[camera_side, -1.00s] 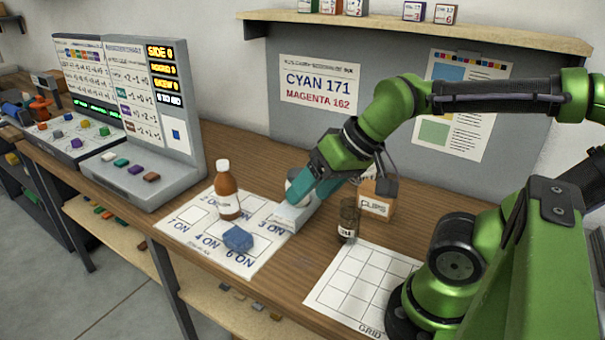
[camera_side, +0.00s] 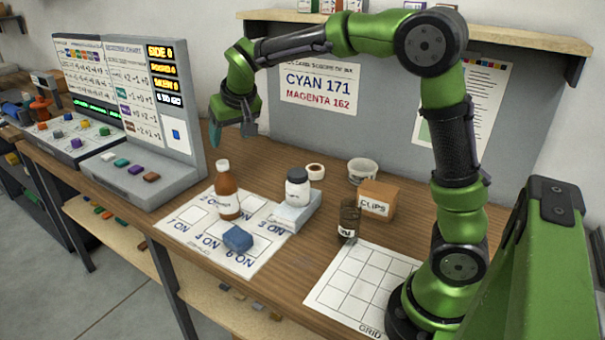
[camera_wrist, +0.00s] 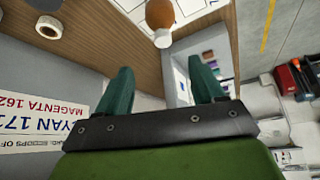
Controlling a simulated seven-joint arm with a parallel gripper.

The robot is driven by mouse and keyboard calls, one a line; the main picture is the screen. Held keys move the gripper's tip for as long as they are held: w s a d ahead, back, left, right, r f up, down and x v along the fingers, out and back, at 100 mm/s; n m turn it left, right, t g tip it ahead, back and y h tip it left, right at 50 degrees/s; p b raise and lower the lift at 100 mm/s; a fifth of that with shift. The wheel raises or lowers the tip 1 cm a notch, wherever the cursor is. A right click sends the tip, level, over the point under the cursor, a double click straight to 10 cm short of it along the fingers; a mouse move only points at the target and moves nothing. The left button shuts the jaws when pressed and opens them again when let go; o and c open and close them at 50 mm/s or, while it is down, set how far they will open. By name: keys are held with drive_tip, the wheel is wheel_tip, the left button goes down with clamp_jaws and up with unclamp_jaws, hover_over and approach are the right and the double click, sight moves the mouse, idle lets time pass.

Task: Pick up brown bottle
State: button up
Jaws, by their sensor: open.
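The brown bottle (camera_side: 228,199) has a white cap and stands upright on the numbered sheet (camera_side: 187,232), behind a blue block (camera_side: 238,238). Its brown body also shows at the top of the wrist view (camera_wrist: 160,13), with the white cap below. My gripper (camera_side: 233,133) is raised above the back of the bench, higher than the bottle and apart from it. In the wrist view its two teal fingers (camera_wrist: 162,80) are spread with nothing between them.
Farther right are a tape roll (camera_side: 315,171), a white cup (camera_side: 362,171), a clips box (camera_side: 376,200) and a dark jar (camera_side: 349,219). A grey console (camera_side: 140,185) stands left.

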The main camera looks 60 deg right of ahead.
sight(223, 163)
drive_tip(key=x, duration=0.8)
drive_tip(key=shift+f, duration=0.1)
drive_tip(key=x, duration=0.5)
drive_tip(key=shift+w+a, duration=0.2)
clamp_jaws()
